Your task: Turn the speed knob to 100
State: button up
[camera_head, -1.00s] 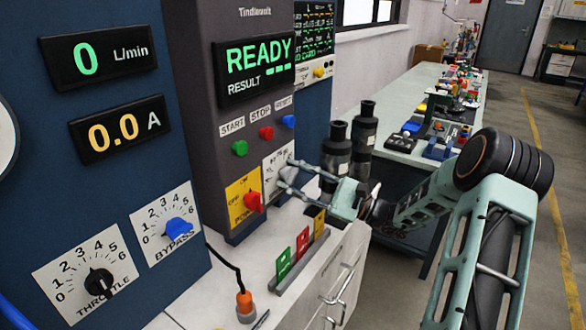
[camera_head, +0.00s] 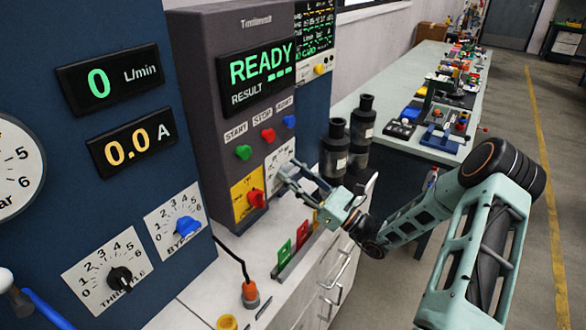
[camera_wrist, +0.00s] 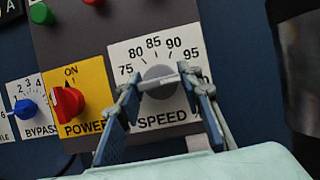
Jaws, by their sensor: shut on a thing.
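The grey speed knob (camera_wrist: 160,82) sits on a white plate marked SPEED (camera_wrist: 156,122) in the wrist view. The marks 75, 80, 85, 90 and 95 show around it; the right finger covers the place beyond 95. My gripper (camera_wrist: 160,85) is shut on the knob, one finger on each side. A light bar runs across the knob's face between the fingertips; I cannot tell which mark it points to. In the head view my gripper (camera_head: 287,172) is at the white speed plate (camera_head: 279,155) and hides most of the knob.
The red power knob (camera_wrist: 65,103) on its yellow plate is close at the left. Green, red and blue buttons sit above the speed plate. The display (camera_head: 258,75) reads READY. Dark bottles (camera_head: 335,148) stand right of the panel. Red, green and yellow tags stand below my gripper.

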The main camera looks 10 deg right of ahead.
jog(key=shift+m, duration=0.4)
jog(key=o, duration=1.2)
jog(key=v, duration=1.2)
jog(key=shift+s, duration=0.1)
